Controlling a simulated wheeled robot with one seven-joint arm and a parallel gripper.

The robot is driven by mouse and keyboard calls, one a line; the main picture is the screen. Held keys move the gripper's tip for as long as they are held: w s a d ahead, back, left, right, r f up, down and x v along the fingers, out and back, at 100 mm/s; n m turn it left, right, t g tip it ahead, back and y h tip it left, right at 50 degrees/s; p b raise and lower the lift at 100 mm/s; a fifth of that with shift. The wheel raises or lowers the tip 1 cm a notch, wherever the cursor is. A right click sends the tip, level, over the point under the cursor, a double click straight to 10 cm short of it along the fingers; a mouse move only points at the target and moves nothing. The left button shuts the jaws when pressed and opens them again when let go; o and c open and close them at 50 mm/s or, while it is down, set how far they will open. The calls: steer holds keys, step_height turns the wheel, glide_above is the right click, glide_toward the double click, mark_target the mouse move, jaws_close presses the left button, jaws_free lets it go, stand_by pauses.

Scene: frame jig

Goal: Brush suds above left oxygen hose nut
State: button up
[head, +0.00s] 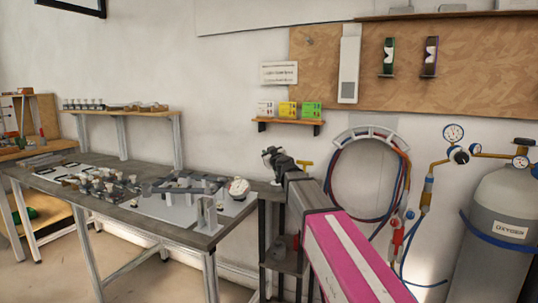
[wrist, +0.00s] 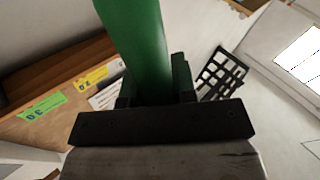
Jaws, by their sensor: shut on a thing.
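My gripper (wrist: 155,88) is shut on a thick green round-sided thing (wrist: 138,40), which runs up out of the top of the wrist view. Its far end is cut off there, so I cannot tell whether it carries bristles or suds. In the head view my gripper (head: 274,160) is small, dark and held up in front of the white wall. The grey oxygen cylinder (head: 490,215) stands at the right, with a gauge (head: 453,133) and brass fittings (head: 459,155) to its left. A blue hose (head: 419,220) hangs below them. The left hose nut is too small to pick out.
A grey workbench (head: 120,200) with clamps and metal parts stands at the left. A wall shelf (head: 288,123) holds small coloured boxes. Coiled red and blue hoses (head: 332,180) hang on the wall between my arm and the cylinder. A dark stand (head: 270,245) is below my arm.

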steer(key=shift+f, duration=0.7)
stand_by(1.6)
step_height(320, 180, up, 7)
stand_by(1.0)
steer(key=shift+d, duration=0.1)
stand_by(0.4)
